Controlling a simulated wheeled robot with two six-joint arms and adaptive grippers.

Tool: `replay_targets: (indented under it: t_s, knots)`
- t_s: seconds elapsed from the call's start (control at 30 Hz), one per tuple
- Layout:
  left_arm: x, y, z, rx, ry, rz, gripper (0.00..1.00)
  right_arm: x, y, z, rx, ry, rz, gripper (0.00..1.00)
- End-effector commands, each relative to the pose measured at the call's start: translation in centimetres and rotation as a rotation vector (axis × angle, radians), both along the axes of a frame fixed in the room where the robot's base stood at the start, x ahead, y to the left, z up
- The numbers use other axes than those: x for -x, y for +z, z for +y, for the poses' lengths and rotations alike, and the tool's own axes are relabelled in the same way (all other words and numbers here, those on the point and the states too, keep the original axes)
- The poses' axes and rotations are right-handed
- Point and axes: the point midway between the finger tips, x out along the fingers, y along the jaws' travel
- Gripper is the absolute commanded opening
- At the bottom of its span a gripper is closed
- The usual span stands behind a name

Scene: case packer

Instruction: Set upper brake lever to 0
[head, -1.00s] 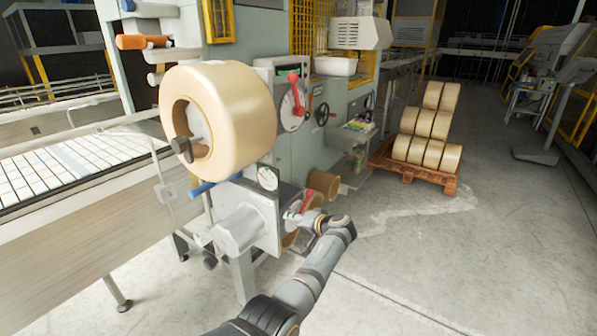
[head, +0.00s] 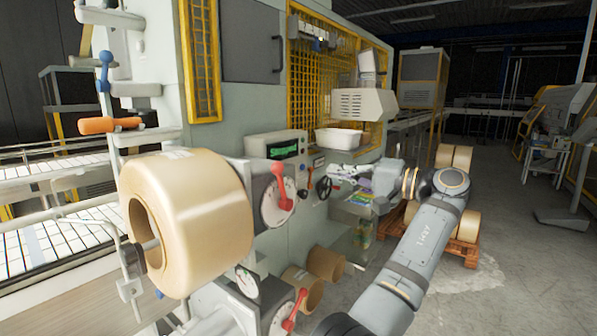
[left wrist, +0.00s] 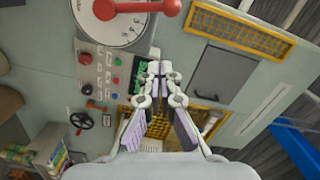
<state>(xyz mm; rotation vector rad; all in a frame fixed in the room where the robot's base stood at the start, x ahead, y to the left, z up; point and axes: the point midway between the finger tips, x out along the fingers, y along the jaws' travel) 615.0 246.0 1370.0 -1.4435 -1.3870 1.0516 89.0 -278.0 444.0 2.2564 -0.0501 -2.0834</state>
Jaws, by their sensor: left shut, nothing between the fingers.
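The upper brake lever (head: 281,186) is red and sits on a pale dial plate right of the large tape roll. The lever also shows at the top of the left wrist view (left wrist: 138,9), lying sideways across a white numbered dial (left wrist: 112,32). Its exact setting cannot be read. A lower red lever (head: 295,310) is at the bottom of the head view. My left gripper (head: 366,187) is to the right of the upper lever, apart from it. In the left wrist view its fingers (left wrist: 154,72) are shut and empty. My right gripper is not in view.
The big tan tape roll (head: 190,220) juts out left of the lever. A black handwheel (head: 323,187), a green display (head: 283,149) and a white bin (head: 339,138) are on or by the machine nearby. Open floor lies to the right.

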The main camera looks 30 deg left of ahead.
Motion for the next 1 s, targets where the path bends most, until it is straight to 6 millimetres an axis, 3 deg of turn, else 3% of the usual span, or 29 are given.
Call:
replay_targets:
  t_s: [0.17,0.43,0.7,1.0]
  knots:
    - [-0.1,0.2,3.6,0.0,0.004,0.002,0.0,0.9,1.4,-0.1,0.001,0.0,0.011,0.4]
    - [-0.2,0.2,9.4,-0.003,0.002,0.001,0.0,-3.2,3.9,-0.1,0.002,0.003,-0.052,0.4]
    - [2.8,-1.1,9.9,-0.001,-0.002,0.001,0.0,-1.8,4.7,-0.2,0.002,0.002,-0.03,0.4]
    - [3.4,-1.3,10.1,-0.001,-0.002,0.002,0.0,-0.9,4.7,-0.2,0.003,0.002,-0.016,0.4]
